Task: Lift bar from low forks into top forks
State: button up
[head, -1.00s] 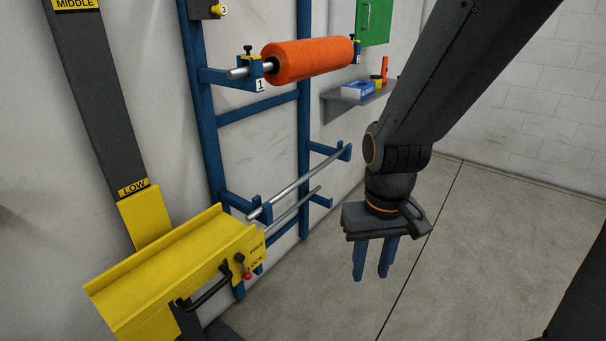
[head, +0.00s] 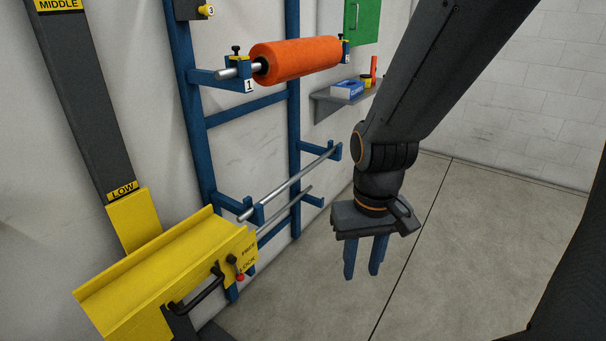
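A thin grey steel bar (head: 288,186) lies across the low forks of a blue wall rack, in a near fork (head: 256,214) and a far fork (head: 336,151). A second grey bar (head: 292,209) shows just below it. Higher up, an orange roll (head: 296,60) sits on a bar between the top forks, with the near fork (head: 238,80) labelled 1. My gripper (head: 361,272) hangs fingers down to the right of the low bars, apart from them. Its two blue fingers are spread with nothing between them.
A yellow trough (head: 160,268) with a black handle and FREE/LOCK marks stands at lower left, by a dark post marked LOW and MIDDLE. A small shelf (head: 343,103) holds a blue box. The floor on the right is clear.

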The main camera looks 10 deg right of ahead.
aim_at(249, 212)
jog(key=z, duration=0.25)
jog(key=i, duration=0.25)
jog(key=z, duration=0.9)
jog(key=i, duration=1.2)
jog(key=u, duration=0.65)
jog(key=i, duration=0.4)
jog(key=u, duration=0.35)
